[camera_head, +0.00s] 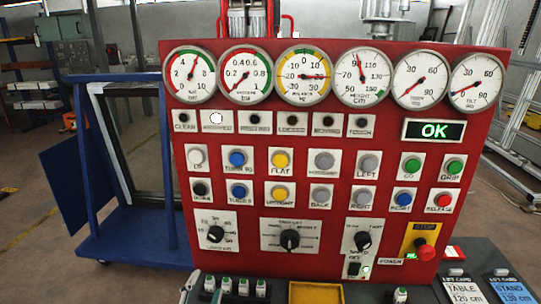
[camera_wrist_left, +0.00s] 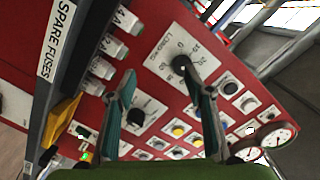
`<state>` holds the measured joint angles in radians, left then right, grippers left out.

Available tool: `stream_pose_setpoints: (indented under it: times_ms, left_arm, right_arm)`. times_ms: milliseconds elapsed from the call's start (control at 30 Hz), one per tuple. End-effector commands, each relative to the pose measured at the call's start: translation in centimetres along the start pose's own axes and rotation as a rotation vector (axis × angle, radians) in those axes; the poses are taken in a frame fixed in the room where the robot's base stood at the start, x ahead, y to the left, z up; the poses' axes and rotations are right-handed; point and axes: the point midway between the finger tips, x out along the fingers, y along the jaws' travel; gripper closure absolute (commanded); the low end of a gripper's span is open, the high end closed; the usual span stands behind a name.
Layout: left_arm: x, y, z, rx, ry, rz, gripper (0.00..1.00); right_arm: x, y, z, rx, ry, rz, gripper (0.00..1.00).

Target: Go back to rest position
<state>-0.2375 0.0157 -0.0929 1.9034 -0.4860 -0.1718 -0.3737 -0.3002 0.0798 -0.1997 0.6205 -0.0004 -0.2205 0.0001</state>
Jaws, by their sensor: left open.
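My left gripper (camera_wrist_left: 160,76) is open and empty in the left wrist view, its two teal-padded fingers spread in front of the red control panel (camera_wrist_left: 150,65). In the head view only a small grey part that looks like this gripper (camera_head: 187,289) shows at the bottom edge, left of the white fuses. The red panel (camera_head: 390,125) stands upright and fills the middle of the head view. A black knob (camera_wrist_left: 181,64) shows between and beyond the fingers in the wrist view. I see nothing held. My right gripper is in neither view.
The panel carries round gauges (camera_head: 190,75), a green OK display (camera_head: 434,130), buttons, knobs and a red stop button (camera_head: 426,252). A ledge below holds white fuses (camera_head: 226,286), a yellow tray (camera_head: 315,293) and cards (camera_head: 463,291). A blue frame cart (camera_head: 140,250) stands left.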

Motion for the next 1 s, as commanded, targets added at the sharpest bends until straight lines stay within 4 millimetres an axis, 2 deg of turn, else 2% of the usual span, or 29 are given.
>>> stream_pose_setpoints:
  times_ms: [33, 133, 200, 267, 300, 367, 500, 567, 667, 800, 900, 1000]
  left_arm:
    - [-0.1, 2.7, 2.1, -0.025, -0.037, 0.051, 0.53]
    - [-0.9, 8.6, 6.6, -0.090, -0.123, 0.159, 0.53]
    - [-2.2, 12.8, 9.9, -0.138, -0.192, 0.234, 0.53]
    - [-3.6, 16.2, 12.7, -0.177, -0.254, 0.293, 0.53]
    - [-4.8, 18.4, 14.6, -0.203, -0.297, 0.331, 0.53]
    - [-6.8, 21.6, 17.2, -0.242, -0.364, 0.385, 0.53]
    - [-12.7, 28.3, 23.3, -0.324, -0.529, 0.498, 0.53]
    - [-15.8, 30.7, 25.8, -0.357, -0.606, 0.540, 0.53]
    - [-21.4, 34.3, 29.6, -0.408, -0.738, 0.602, 0.53]
    - [-30.2, 38.0, 34.4, -0.468, -0.932, 0.670, 0.53]
    - [-36.1, 39.5, 36.9, -0.499, -1.057, 0.700, 0.53]
    - [-40.6, 40.2, 38.5, -0.520, -1.154, 0.716, 0.53]
  right_arm:
    - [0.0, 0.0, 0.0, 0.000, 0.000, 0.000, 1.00]
    - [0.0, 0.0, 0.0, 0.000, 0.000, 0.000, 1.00]
    - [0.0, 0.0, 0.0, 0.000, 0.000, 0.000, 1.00]
    - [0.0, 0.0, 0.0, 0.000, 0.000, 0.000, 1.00]
    - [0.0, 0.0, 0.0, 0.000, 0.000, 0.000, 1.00]
    - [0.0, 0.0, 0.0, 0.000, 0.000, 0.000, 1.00]
    - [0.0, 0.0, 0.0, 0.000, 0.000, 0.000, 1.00]
    - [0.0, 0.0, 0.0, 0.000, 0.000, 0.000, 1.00]
    - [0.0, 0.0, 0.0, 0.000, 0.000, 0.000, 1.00]
    - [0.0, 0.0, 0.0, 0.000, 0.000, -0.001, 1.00]
    - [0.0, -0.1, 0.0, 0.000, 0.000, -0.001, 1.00]
    - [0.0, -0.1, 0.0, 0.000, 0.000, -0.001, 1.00]
